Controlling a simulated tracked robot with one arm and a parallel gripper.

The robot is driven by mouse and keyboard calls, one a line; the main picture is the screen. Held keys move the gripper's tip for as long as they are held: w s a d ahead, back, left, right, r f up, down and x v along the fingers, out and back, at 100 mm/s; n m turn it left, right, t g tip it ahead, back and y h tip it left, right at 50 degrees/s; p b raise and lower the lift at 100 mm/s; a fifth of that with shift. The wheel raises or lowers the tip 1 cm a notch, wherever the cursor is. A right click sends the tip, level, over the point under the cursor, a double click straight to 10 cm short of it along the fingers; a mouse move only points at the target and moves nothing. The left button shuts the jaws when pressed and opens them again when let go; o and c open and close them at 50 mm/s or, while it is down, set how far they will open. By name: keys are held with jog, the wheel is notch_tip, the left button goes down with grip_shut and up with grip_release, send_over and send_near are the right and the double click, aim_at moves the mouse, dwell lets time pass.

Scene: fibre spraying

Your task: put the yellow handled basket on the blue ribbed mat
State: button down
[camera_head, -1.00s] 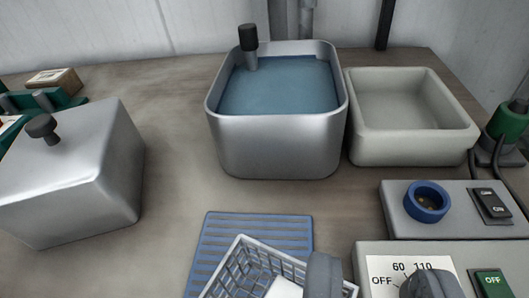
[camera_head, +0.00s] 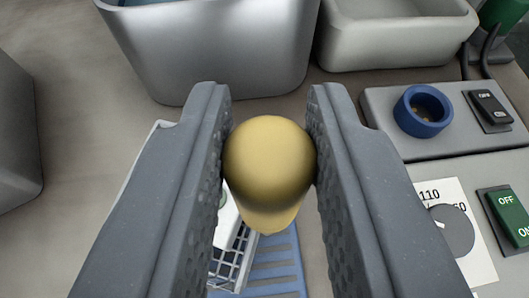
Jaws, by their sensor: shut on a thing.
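My gripper (camera_head: 268,150) fills the middle of the view, shut on the rounded yellow handle (camera_head: 268,165) of the basket. The basket (camera_head: 235,255) is pale grey wire mesh. It shows only in part below the handle and between the fingers, with something white inside; the fingers hide most of it. The blue ribbed mat (camera_head: 280,265) shows below the handle, right of the visible mesh. The basket overlaps the mat in the picture, but I cannot tell whether it touches the mat or hangs above it.
A metal tank (camera_head: 215,55) and a pale basin (camera_head: 400,40) stand behind. A grey unit with a blue ring (camera_head: 423,110) and a panel with a dial (camera_head: 450,230) and green switch (camera_head: 508,212) are at right. A metal box (camera_head: 15,130) is at left.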

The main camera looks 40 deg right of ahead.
jog(key=c, duration=1.2)
grip_release()
jog(key=shift+c, duration=0.2)
jog(key=v, duration=1.2)
jog(key=shift+r, duration=0.1)
jog(key=s+d+r+n+t+y, duration=0.1)
jog(key=s+d+r+n+y, duration=0.1)
jog(key=r, duration=1)
jog(key=s+d+r+n+t+y, duration=0.2)
jog(key=s+r, duration=0.5)
jog(key=r, duration=0.5)
jog(key=s+d+r+n+t+y, duration=0.2)
jog(key=s+r+n+y, duration=0.2)
jog(key=r, duration=0.8)
jog(key=shift+s+n+y, duration=0.3)
jog(key=shift+s+y, duration=0.3)
jog(key=shift+s, duration=0.05)
jog(key=shift+d, duration=0.1)
